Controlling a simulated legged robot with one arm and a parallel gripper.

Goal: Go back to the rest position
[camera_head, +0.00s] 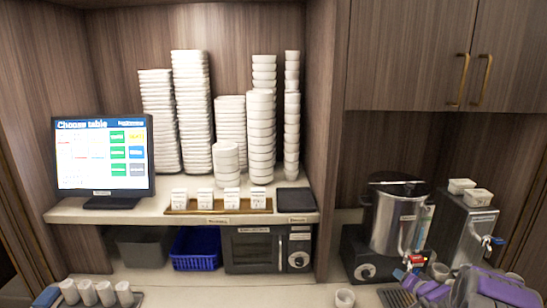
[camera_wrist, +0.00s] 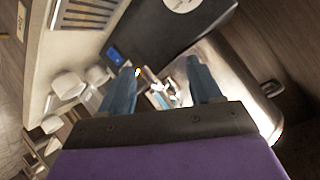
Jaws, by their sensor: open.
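My gripper (camera_head: 412,281), purple with blue-grey fingers, is at the lower right of the head view, in front of the metal pot (camera_head: 393,222) and near its red-handled tap. In the wrist view my gripper (camera_wrist: 163,74) has its two fingers apart, with nothing held between them. The shiny metal cylinder (camera_wrist: 240,85) stands close to the right finger in the wrist view. A slatted drip tray (camera_head: 397,297) lies just below the fingers in the head view, partly hidden by my arm.
A second metal dispenser (camera_head: 464,235) with a blue-handled tap stands right of the pot. Several cups (camera_head: 97,292) stand at the lower left.

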